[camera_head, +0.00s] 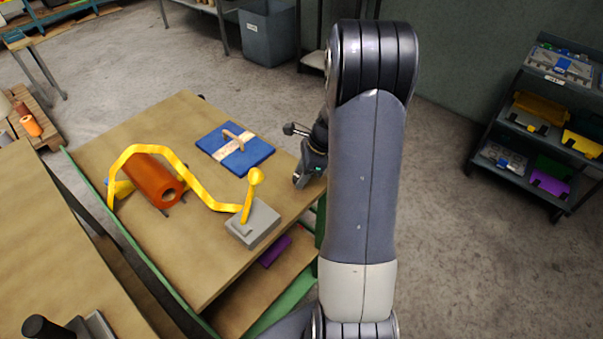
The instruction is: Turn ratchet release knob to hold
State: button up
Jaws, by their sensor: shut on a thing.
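A grey block (258,224) stands near the right edge of the wooden bench. A yellow lever with a round yellow knob (255,176) rises upright from it. A yellow strap (206,193) runs from near the block, arching over an orange roll (152,181) to its left. My gripper (301,179) is at the bench's right edge, beyond and to the right of the yellow knob, apart from it. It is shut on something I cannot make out. My arm hides part of the gripper. A short dark rod with a rounded end (288,129) shows beside it.
A blue slab with a pale band and a tan piece on top (235,150) lies farther back on the bench (110,133). A lower shelf holds a purple item (274,251). A shelf cart with coloured bins (541,123) stands right. Floor between is clear.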

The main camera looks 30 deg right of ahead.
jog(key=shift+n, duration=0.4)
jog(key=shift+c, duration=0.4)
jog(key=n+g, duration=0.1)
jog(key=n, duration=0.2)
jog(key=shift+w+y, duration=0.15)
jog(key=shift+y, duration=0.15)
jog(key=n+g, duration=0.2)
jog(key=n, duration=0.3)
jog(key=shift+w+p, duration=0.15)
jog(key=shift+p, duration=0.15)
jog(key=n+g, duration=0.1)
jog(key=n, duration=0.1)
jog(key=n+h, duration=0.1)
jog(key=n, duration=0.1)
jog(key=shift+a+n+g, duration=0.1)
jog(key=shift+n+g, duration=0.3)
jog(key=n, duration=0.2)
jog(key=n+g+h, duration=0.1)
jog(key=n, duration=0.1)
jog(key=shift+w+h, duration=0.15)
jog(key=shift+h, duration=0.15)
jog(key=shift+n, duration=0.3)
jog(key=o, duration=1)
jog(key=shift+r, duration=0.1)
